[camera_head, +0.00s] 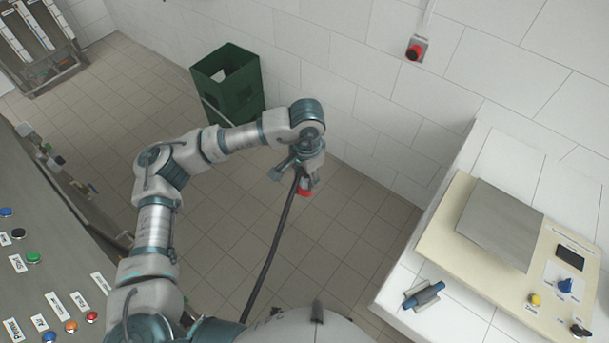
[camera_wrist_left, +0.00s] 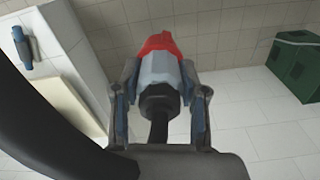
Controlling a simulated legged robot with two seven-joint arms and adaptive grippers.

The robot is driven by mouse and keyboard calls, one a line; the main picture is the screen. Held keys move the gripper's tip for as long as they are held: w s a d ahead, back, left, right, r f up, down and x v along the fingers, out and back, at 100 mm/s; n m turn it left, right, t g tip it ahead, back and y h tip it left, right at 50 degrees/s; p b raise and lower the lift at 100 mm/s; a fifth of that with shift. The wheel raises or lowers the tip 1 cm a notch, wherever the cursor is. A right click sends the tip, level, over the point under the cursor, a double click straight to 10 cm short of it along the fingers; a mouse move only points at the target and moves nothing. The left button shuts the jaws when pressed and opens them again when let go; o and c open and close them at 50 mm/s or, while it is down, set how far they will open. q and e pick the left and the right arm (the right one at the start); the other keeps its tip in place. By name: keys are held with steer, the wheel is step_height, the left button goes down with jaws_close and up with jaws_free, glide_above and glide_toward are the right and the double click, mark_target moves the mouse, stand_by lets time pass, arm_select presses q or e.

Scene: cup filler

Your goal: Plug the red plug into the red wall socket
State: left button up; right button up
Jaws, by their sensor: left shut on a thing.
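The red plug (camera_head: 305,191) hangs under my left gripper (camera_head: 295,176) in the head view, with a black cable trailing down toward my body. In the left wrist view the plug has a red end (camera_wrist_left: 157,44), a grey middle and a black neck. My left gripper (camera_wrist_left: 158,100) has its fingers on both sides of the grey body and is shut on it. The red wall socket (camera_head: 416,49) is on the white tiled wall at the upper right, well apart from the plug. My right gripper is not in view.
A green crate (camera_head: 228,83) stands on the floor by the wall. A white tiled counter at the right bears a beige panel (camera_head: 461,199) and a blue-handled thing (camera_head: 424,296). A control desk (camera_head: 62,262) with several buttons is at the left. The floor between is clear.

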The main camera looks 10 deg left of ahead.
arm_select(q)
steer(key=w+d+f+m, duration=0.3)
steer(key=d+f+m, duration=0.1)
steer(key=d+f, duration=0.1)
steer(key=s+a+r+n, duration=0.3)
steer(key=a+r+n, duration=0.4)
steer(key=a+r, duration=0.2)
steer(key=shift+r+n, duration=0.3)
steer(key=shift+r, duration=0.35)
steer(key=w+d+n, duration=0.4)
steer(key=d, duration=0.7)
steer(key=shift+w+n, duration=0.25)
steer(key=shift+n, duration=0.05)
steer(key=shift+a, duration=0.35)
